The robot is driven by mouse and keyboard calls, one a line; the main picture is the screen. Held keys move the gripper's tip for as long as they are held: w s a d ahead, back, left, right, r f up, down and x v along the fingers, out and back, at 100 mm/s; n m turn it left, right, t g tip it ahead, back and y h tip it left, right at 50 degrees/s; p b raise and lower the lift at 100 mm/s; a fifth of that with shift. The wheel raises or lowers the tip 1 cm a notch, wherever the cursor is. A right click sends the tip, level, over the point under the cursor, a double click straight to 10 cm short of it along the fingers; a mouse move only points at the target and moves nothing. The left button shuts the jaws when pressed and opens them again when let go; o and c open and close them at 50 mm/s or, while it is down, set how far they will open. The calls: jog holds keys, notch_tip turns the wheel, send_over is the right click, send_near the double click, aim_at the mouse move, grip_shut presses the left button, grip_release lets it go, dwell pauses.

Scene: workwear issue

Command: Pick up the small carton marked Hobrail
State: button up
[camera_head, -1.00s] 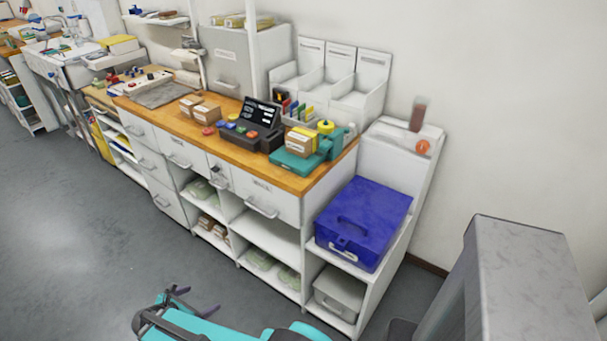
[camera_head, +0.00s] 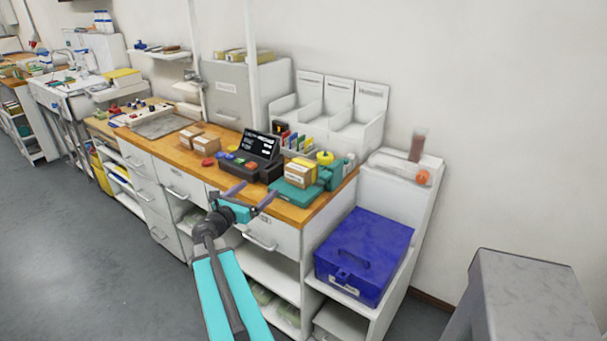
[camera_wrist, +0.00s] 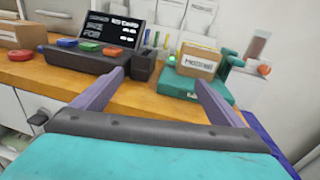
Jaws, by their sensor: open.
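A small brown carton (camera_head: 299,173) with a white label sits on a teal scale-like device (camera_head: 293,194) at the right of the wooden counter. In the wrist view this carton (camera_wrist: 196,61) faces me, its label too blurred to read surely. Two more small cartons, one at the left (camera_head: 190,134) and one beside it (camera_head: 206,144), lie further left on the counter; their labels are unreadable. My gripper (camera_head: 251,195) is open and empty at the counter's front edge, left of the teal device and short of it. Its fingers (camera_wrist: 160,80) point toward the counter.
A black terminal (camera_head: 257,150) with coloured buttons stands left of the teal device. A yellow round item (camera_head: 324,157) is behind the carton. White bins (camera_head: 355,122) stand at the back. A blue case (camera_head: 364,255) sits on a lower shelf at the right.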

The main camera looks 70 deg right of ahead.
jog(key=s+d+r, duration=0.1)
jog(key=s, duration=0.2)
jog(key=s+d+r+m+g, duration=0.1)
jog(key=s+d+r, duration=0.1)
jog(key=s, duration=0.1)
jog(key=s+d+r+m+g, duration=0.1)
jog(key=s+d, duration=0.1)
jog(key=s, duration=0.1)
jog(key=shift+d+r, duration=0.15)
jog(key=p, duration=0.2)
send_near(308, 160)
jog(key=shift+f+x, duration=0.2)
jog(key=shift+x, duration=2.25)
jog(key=shift+s+d, duration=0.1)
jog(key=shift+s, duration=0.05)
jog(key=shift+r+p+x, duration=0.2)
jog(key=shift+p+x, duration=0.5)
jog(key=shift+x, duration=1.8)
jog(key=shift+f, duration=0.1)
